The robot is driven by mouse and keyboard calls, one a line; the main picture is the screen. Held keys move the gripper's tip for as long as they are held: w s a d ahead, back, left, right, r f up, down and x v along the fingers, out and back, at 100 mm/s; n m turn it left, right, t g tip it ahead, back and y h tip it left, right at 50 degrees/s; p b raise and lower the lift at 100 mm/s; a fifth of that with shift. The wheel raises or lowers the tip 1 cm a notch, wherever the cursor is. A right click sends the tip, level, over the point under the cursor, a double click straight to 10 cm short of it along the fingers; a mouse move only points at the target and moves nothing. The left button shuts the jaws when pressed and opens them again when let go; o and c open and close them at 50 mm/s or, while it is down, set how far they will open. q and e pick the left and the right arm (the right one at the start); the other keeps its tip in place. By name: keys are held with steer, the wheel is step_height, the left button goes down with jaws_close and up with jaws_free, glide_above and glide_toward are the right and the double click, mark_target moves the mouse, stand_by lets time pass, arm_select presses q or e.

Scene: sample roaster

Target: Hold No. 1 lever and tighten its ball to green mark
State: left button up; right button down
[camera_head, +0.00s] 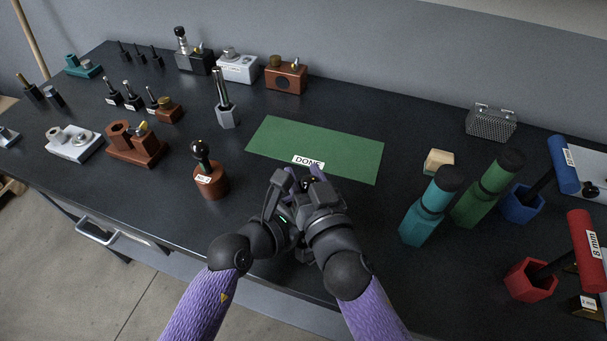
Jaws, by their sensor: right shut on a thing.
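My two grippers meet at the front middle of the bench, just below the green mat (350,150) marked DONE. My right gripper (314,186) is shut on a small dark thing, probably the lever's ball, which the fingers mostly hide. My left gripper (282,190) is close beside it on the left; its fingers overlap the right hand, and I cannot tell if they are open or shut. The No. 1 lever cannot be made out behind the hands. Another lever (202,158) with a black ball stands upright left of the hands in a labelled copper-brown base (211,182).
Teal (427,211) and green (486,190) handled tools stand to the right, with a wooden block (438,162) behind. A red hex holder (530,281) is at the far right. A grey hex-based post (224,108) stands left of the mat. The mat is clear.

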steer(key=shift+h, duration=0.3)
steer(key=shift+c, duration=1)
jaws_free()
steer(key=v, duration=0.7)
steer(key=shift+s+d, duration=0.15)
steer(key=shift+s, duration=0.15)
